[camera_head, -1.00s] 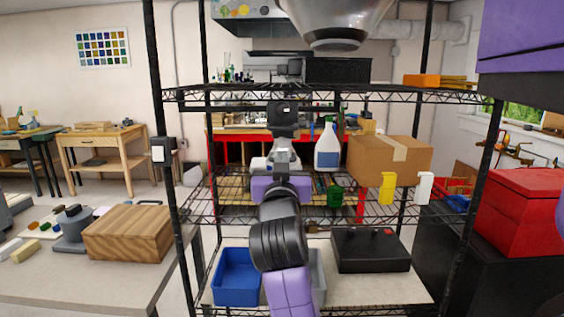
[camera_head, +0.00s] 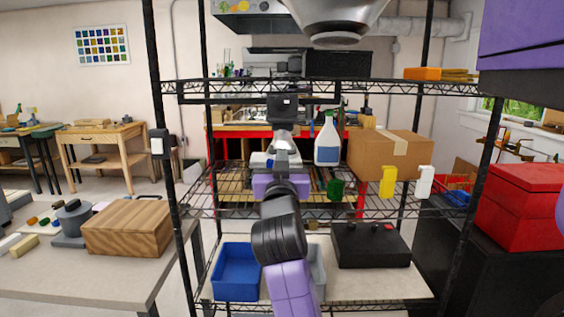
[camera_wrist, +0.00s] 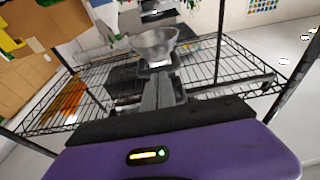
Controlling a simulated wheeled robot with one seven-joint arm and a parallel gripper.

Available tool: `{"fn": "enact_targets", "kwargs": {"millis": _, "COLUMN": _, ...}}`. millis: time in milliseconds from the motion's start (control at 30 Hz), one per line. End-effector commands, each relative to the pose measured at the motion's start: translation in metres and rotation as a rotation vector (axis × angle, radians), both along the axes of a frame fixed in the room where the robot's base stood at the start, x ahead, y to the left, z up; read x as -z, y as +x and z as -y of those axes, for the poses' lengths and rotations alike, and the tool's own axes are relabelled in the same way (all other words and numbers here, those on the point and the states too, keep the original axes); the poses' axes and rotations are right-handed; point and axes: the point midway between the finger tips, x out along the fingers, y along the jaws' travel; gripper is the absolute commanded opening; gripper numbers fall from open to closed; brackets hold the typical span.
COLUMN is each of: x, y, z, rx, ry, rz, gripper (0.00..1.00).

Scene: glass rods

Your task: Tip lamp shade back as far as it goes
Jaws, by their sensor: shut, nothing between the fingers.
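A silver cone-shaped lamp shade (camera_head: 335,18) hangs at the top of the head view, its upper part cut off by the frame edge. A silver bowl-like shape, apparently the shade, shows in the wrist view (camera_wrist: 152,43), just beyond my fingertips. My gripper (camera_head: 284,97) is at upper-shelf height, below and left of the shade in the head view. In the wrist view my gripper (camera_wrist: 160,75) has its grey fingers together, with nothing between them. The tips appear close to the shade's narrow end; I cannot tell whether they touch it.
A black wire shelf frame (camera_head: 157,100) stands around my arm. A blue bin (camera_head: 237,270) and a black box (camera_head: 370,247) sit lower down.

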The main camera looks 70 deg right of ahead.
Motion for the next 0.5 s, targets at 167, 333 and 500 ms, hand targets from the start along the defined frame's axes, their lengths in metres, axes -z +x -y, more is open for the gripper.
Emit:
{"fn": "enact_targets", "kwargs": {"millis": 167, "x": 0.0034, "y": 0.0004, "z": 0.0010, "rx": 0.000, "ry": -0.015, "rz": 0.006, "gripper": 0.00}}
{"fn": "enact_targets", "kwargs": {"millis": 333, "x": 0.0057, "y": 0.0008, "z": 0.0022, "rx": 0.001, "ry": -0.030, "rz": 0.013, "gripper": 0.00}}
{"fn": "enact_targets", "kwargs": {"millis": 500, "x": 0.0087, "y": 0.0012, "z": 0.0037, "rx": 0.001, "ry": -0.050, "rz": 0.021, "gripper": 0.00}}
